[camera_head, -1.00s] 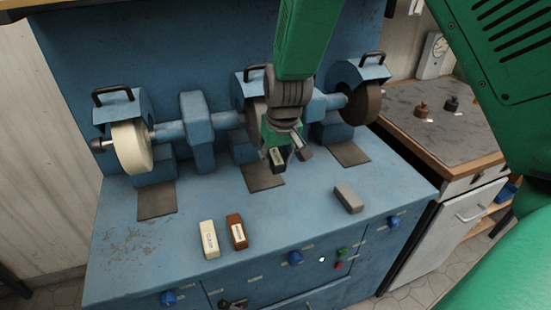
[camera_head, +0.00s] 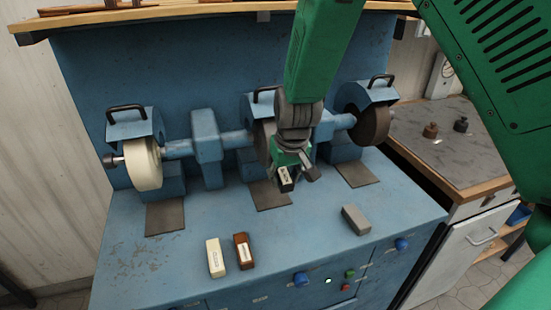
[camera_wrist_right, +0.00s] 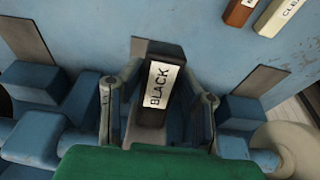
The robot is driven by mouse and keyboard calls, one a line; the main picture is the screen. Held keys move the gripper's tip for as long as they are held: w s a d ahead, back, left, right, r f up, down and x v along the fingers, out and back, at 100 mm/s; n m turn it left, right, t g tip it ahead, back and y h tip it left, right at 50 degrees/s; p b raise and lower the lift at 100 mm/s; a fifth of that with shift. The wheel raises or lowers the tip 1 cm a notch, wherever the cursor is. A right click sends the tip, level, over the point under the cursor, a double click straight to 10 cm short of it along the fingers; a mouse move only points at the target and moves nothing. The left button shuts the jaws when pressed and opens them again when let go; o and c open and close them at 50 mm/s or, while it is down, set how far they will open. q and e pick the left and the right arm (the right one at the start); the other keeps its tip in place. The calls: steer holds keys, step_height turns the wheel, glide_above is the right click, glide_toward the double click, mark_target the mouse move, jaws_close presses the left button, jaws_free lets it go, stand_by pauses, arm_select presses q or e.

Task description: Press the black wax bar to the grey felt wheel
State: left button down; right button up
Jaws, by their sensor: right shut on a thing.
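The black wax bar (camera_wrist_right: 160,85), with a white label reading BLACK, is gripped between the two fingers of my right gripper (camera_wrist_right: 158,108). In the head view the bar (camera_head: 285,179) hangs below my right gripper (camera_head: 297,172), in front of the middle wheel. The grey felt wheel (camera_head: 263,142) is the middle one on the blue machine, largely hidden behind my right wrist and gripper. I cannot tell whether the bar touches it. My left gripper is out of view.
A cream wheel (camera_head: 143,165) is at the left and a dark brown wheel (camera_head: 369,125) at the right. On the blue bench (camera_head: 200,290) lie a cream bar (camera_head: 216,258), a brown bar (camera_head: 243,251) and a grey bar (camera_head: 356,220). Guards cover the wheels.

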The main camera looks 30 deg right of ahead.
steer(key=shift+d+p, duration=0.1)
steer(key=shift+p, duration=0.55)
stand_by(0.8)
stand_by(0.4)
steer(key=s+a+f, duration=0.1)
steer(key=s, duration=0.5)
steer(key=shift+s+a+f, duration=0.3)
steer(key=shift+s+f, duration=0.05)
stand_by(0.4)
